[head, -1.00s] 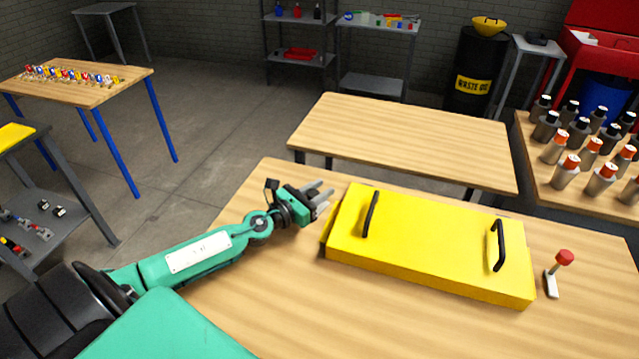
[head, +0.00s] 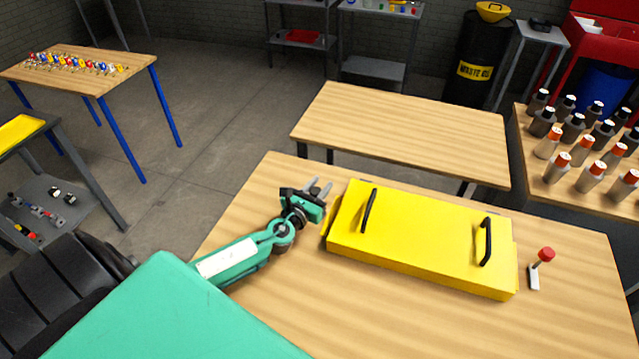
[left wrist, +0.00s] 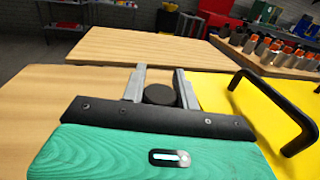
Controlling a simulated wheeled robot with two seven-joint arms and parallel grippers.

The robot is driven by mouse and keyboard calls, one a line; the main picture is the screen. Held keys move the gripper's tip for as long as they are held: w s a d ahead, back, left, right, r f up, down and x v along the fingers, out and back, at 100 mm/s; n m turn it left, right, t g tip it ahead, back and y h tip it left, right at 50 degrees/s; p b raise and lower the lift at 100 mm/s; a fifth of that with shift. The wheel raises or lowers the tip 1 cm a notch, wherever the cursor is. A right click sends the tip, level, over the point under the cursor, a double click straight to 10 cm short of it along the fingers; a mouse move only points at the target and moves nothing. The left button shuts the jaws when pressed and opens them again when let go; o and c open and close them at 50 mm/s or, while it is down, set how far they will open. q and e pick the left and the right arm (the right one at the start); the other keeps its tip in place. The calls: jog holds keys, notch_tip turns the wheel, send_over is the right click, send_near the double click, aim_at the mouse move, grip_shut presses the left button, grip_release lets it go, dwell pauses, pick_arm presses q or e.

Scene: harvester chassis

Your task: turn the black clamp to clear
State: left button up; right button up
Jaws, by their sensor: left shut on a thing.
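A yellow cover (head: 430,237) with two black handles lies on the near wooden table. My left gripper (head: 320,188) is low at its left end, near the far left corner. In the left wrist view, the black round knob of the clamp (left wrist: 160,95) sits between the two grey fingers, and my left gripper (left wrist: 160,85) is shut on it. The rest of the black clamp is hidden by the gripper. A second clamp, with a red knob (head: 546,254) and a pale lever, stands right of the cover. My right gripper is not in view.
A black handle (left wrist: 275,108) of the cover rises just right of the fingers in the left wrist view. An empty wooden table (head: 400,130) stands behind. Several bottles (head: 590,150) stand on a table at the right. The near table's front is clear.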

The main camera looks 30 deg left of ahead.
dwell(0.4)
pick_arm(q)
jog(key=o, duration=1)
jog(key=shift+c, duration=0.2)
jog(key=s+b, duration=0.1)
jog(key=s, duration=0.3)
jog(key=s+b, duration=0.1)
jog(key=s, duration=0.3)
jog(key=s+b, duration=0.1)
jog(key=s, duration=0.3)
jog(key=shift+s+d+f, duration=0.1)
jog(key=shift+s+d, duration=0.2)
jog(key=shift+d, duration=0.05)
jog(key=shift+s, duration=0.55)
jog(key=shift+r, duration=0.2)
